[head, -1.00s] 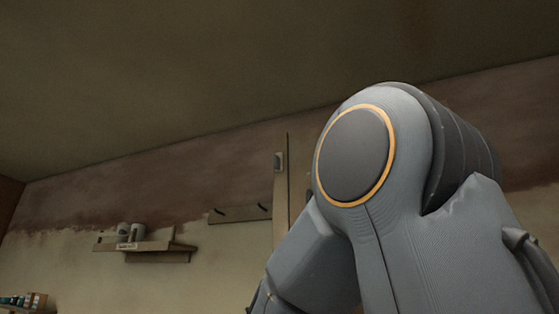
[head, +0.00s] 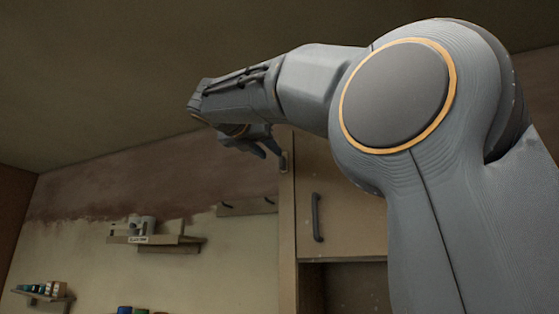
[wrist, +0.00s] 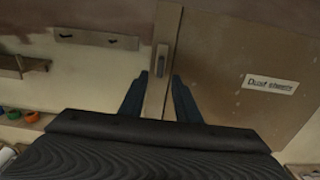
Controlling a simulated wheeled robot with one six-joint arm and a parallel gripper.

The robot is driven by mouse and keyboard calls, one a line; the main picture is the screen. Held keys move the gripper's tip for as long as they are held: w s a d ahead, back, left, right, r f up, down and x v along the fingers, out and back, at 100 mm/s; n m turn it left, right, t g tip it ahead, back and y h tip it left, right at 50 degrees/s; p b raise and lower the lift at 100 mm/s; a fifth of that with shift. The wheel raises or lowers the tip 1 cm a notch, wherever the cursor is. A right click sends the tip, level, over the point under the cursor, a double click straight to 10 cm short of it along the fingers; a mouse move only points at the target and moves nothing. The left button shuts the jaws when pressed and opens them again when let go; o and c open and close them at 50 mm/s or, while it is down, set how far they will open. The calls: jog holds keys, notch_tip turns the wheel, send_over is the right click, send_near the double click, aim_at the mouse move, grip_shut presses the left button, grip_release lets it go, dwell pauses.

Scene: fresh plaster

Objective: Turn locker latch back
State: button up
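The locker (head: 345,190) is a beige wooden cabinet with a dark bar handle (head: 317,217) on its door. Its latch (head: 284,161) is a small grey piece high on the left upright, and appears upright in the wrist view (wrist: 161,58). My gripper (head: 270,150) is in front of the upper left of the locker, just left of the latch in the head view. In the wrist view my gripper (wrist: 160,88) has its two dark fingers apart with nothing between them. The latch shows ahead, beyond the gap, apparently untouched. My arm hides the locker's upper right.
A label reading "Dust sheets" (wrist: 270,84) is on the door. A hook rail (head: 247,206) is on the wall left of the locker. Wall shelves (head: 155,240) with jars and small containers are farther left. The space around my gripper looks free.

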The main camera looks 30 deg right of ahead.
aim_at(280, 161)
jog(key=p+x, duration=0.3)
jog(key=x, duration=0.4)
jog(key=shift+w+d+r, duration=0.1)
jog(key=shift+w+d, duration=0.1)
jog(key=shift+d, duration=0.15)
grip_shut()
